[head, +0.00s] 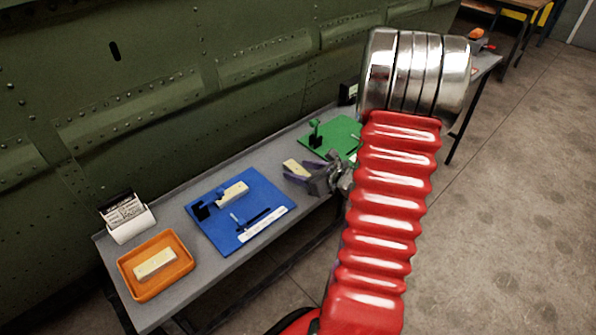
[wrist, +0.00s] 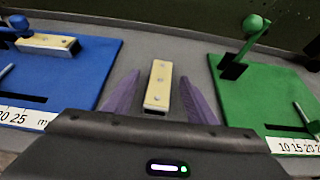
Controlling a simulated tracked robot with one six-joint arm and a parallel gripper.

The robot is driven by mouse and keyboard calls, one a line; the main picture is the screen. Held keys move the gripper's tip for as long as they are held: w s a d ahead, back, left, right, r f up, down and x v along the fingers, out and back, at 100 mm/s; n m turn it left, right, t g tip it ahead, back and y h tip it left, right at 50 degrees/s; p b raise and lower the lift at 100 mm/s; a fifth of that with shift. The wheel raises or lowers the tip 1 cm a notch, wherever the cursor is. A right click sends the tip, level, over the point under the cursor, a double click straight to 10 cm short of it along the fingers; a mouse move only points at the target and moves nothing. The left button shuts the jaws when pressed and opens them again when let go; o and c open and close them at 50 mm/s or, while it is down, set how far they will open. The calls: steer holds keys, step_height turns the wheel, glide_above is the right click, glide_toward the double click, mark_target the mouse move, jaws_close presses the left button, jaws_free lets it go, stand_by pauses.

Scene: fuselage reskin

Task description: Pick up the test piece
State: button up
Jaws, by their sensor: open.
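A pale cream bar with small dark dots, which looks like the test piece, lies on the grey bench between the blue and green boards. In the wrist view the bar (wrist: 158,86) sits between the two purple fingers of my gripper (wrist: 159,78), with a gap on each side. My gripper is open and not holding it. In the head view my gripper (head: 309,168) is low over the bench, and the bar (head: 296,168) shows at its fingers. The bar's near end is close to the gripper body.
The blue board (head: 220,240) holds a similar cream bar (head: 233,192) and a ruler strip. The green board (head: 340,131) carries an upright green post. An orange tray (head: 128,282) with another bar and a white card holder (head: 127,217) stand left. A green riveted fuselage panel (head: 200,120) rises behind.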

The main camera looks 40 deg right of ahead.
steer(key=shift+c, duration=0.7)
steer(key=c, duration=1.1)
